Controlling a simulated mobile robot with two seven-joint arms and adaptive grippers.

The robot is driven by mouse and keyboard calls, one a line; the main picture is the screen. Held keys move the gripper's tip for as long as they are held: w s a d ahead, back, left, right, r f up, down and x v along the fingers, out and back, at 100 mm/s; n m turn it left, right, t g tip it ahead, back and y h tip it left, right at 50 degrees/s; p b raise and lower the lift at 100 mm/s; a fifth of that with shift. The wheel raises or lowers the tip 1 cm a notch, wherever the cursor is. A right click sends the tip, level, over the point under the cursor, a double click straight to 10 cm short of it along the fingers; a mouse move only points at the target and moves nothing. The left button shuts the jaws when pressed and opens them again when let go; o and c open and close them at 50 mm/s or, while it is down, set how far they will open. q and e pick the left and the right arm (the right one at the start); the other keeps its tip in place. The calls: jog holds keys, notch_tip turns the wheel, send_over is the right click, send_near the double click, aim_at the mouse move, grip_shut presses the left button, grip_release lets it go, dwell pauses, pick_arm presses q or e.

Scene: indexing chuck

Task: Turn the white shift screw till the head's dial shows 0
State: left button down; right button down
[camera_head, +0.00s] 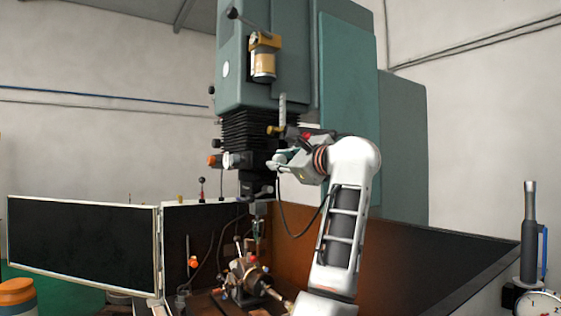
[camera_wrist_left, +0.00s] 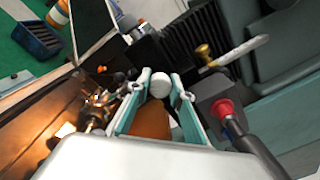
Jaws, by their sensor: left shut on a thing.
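My left gripper (camera_head: 273,163) is beside the dark lower part of the machine's green head (camera_head: 270,60). In the left wrist view its two teal fingers (camera_wrist_left: 161,86) are closed on a small white round piece, which looks like the white shift screw (camera_wrist_left: 159,83). I cannot find a readable number on a head dial in either view. My right gripper is not in view.
A lever with a brass knob (camera_wrist_left: 204,53) and a red knob (camera_wrist_left: 225,108) are close to the right of my fingers. An orange knob (camera_head: 214,161) sticks out left of the head. Below is the chuck (camera_head: 255,280) within dark panels (camera_head: 80,235).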

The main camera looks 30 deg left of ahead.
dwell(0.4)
pick_arm(q)
jog(key=c, duration=1.8)
grip_release()
notch_tip(320, 180, up, 10)
jog(key=shift+r, duration=0.1)
